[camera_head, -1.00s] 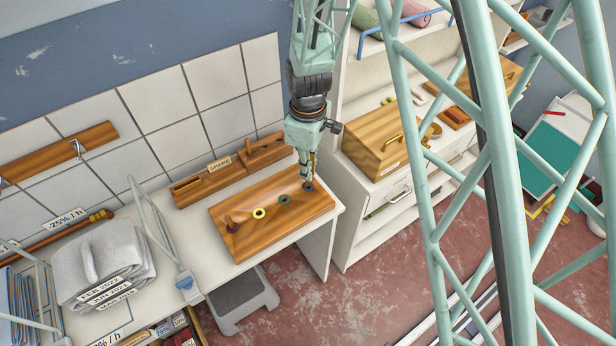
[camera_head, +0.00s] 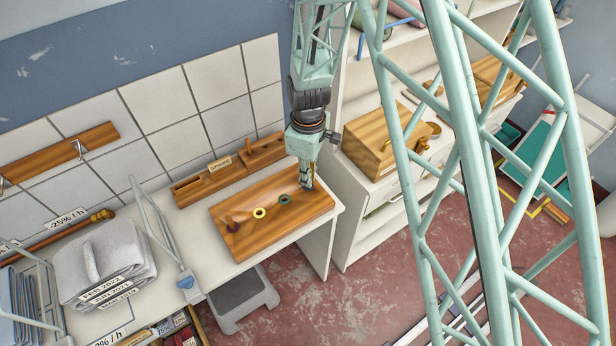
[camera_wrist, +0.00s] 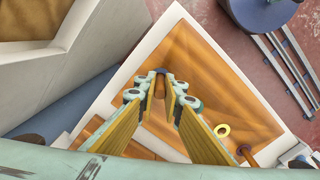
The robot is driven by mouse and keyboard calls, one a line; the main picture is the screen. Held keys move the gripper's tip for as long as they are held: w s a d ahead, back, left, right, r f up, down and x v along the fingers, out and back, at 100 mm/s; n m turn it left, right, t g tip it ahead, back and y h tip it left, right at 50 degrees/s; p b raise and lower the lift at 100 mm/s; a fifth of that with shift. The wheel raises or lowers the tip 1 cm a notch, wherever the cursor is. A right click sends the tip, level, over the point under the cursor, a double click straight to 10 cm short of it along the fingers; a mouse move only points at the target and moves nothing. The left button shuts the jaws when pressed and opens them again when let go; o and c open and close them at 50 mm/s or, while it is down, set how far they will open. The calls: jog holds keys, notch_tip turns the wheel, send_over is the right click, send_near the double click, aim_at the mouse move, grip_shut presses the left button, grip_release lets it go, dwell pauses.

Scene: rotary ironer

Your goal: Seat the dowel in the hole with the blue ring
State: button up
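The wooden board (camera_head: 262,234) lies on the white table with a row of coloured rings. The blue ring, at the board's right end, is hidden by my gripper (camera_head: 307,184) in the head view. In the wrist view, a dark blue edge of the blue ring (camera_wrist: 160,70) shows just beyond the fingertips. My gripper (camera_wrist: 162,86) points down there, its fingers close around a brown dowel (camera_wrist: 160,88), mostly hidden between the yellow pads. How deep the dowel sits cannot be seen. The green ring (camera_head: 285,200) and yellow ring (camera_head: 259,213) lie to the left.
A brown peg (camera_wrist: 245,152) stands at the dark ring (camera_head: 232,227) on the board's left end. A wooden rack (camera_head: 222,174) stands behind the board. A wooden box (camera_head: 372,150) on the white cabinet is close to the right. Folded grey towels (camera_head: 100,262) lie left.

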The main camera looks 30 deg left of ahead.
jog(key=shift+f, duration=0.15)
jog(key=o, duration=0.6)
jog(key=shift+o, duration=0.2)
jog(key=shift+r, duration=0.2)
jog(key=shift+r+b, duration=0.65)
jog(key=shift+r, duration=5.3)
